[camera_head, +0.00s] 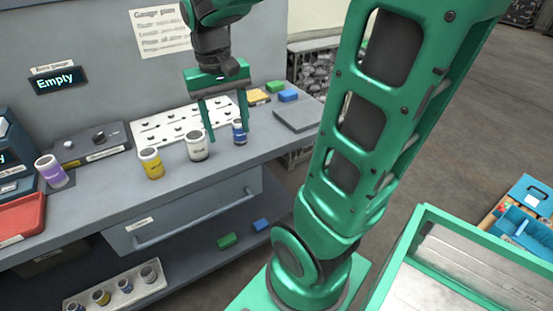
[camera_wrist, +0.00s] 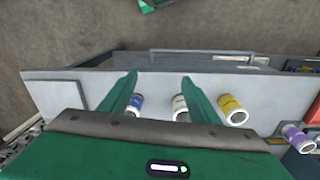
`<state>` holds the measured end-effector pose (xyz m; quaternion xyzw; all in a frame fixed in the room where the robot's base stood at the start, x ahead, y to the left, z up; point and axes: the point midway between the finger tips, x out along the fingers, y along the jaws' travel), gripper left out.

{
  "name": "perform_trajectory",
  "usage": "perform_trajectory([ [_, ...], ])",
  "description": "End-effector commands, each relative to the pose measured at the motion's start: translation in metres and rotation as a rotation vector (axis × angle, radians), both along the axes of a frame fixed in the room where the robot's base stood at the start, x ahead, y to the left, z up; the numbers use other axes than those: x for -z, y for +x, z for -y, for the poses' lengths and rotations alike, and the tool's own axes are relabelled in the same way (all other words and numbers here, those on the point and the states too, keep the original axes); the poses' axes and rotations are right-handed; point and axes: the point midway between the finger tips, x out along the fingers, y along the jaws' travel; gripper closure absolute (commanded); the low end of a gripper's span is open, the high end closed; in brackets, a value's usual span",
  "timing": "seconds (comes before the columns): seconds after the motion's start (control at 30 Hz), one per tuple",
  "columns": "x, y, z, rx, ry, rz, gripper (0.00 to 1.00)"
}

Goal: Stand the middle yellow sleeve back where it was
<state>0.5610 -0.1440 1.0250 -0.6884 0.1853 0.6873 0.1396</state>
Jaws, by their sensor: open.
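A yellow sleeve (camera_head: 151,164) with a white band stands upright on the grey bench, left of a white sleeve (camera_head: 197,147) and a blue sleeve (camera_head: 239,132). My gripper (camera_head: 226,129) is open and empty, pointing down over the bench near the white and blue sleeves, right of the yellow one. In the wrist view the yellow sleeve (camera_wrist: 232,109) lies outside my fingers (camera_wrist: 158,77), to the right. The blue sleeve (camera_wrist: 135,103) shows between the fingers, and the right finger partly hides the white one.
A purple sleeve (camera_head: 51,171) stands at the bench's left, by a red tray (camera_head: 22,215). A white plate with holes (camera_head: 160,127) lies behind the sleeves. A grey plate (camera_head: 298,117) and coloured blocks lie at the right.

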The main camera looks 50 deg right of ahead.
Motion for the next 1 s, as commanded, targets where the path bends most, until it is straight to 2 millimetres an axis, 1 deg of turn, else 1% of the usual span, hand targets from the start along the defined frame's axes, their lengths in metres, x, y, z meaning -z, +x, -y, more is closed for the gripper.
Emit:
perform_trajectory([
  [0.03, 0.006, -0.028, 0.011, 0.024, 0.005, 0.003, 0.43],
  [0.07, 0.010, -0.043, 0.017, 0.034, 0.011, 0.004, 0.43],
  [0.1, 0.017, -0.062, 0.022, 0.047, 0.019, 0.004, 0.43],
  [0.2, 0.031, -0.101, 0.030, 0.071, 0.040, 0.005, 0.43],
  [0.3, 0.043, -0.127, 0.032, 0.084, 0.058, 0.009, 0.43],
  [0.33, 0.046, -0.132, 0.030, 0.086, 0.063, 0.009, 0.43],
  [0.43, 0.051, -0.142, 0.029, 0.092, 0.072, 0.010, 0.43],
  [0.53, 0.052, -0.144, 0.029, 0.092, 0.073, 0.011, 0.43],
  [0.93, 0.052, -0.143, 0.029, 0.093, 0.073, 0.010, 0.43],
  [0.97, 0.052, -0.141, 0.029, 0.094, 0.073, 0.008, 0.43],
  [1.0, 0.056, -0.133, 0.029, 0.093, 0.072, -0.002, 0.43],
])
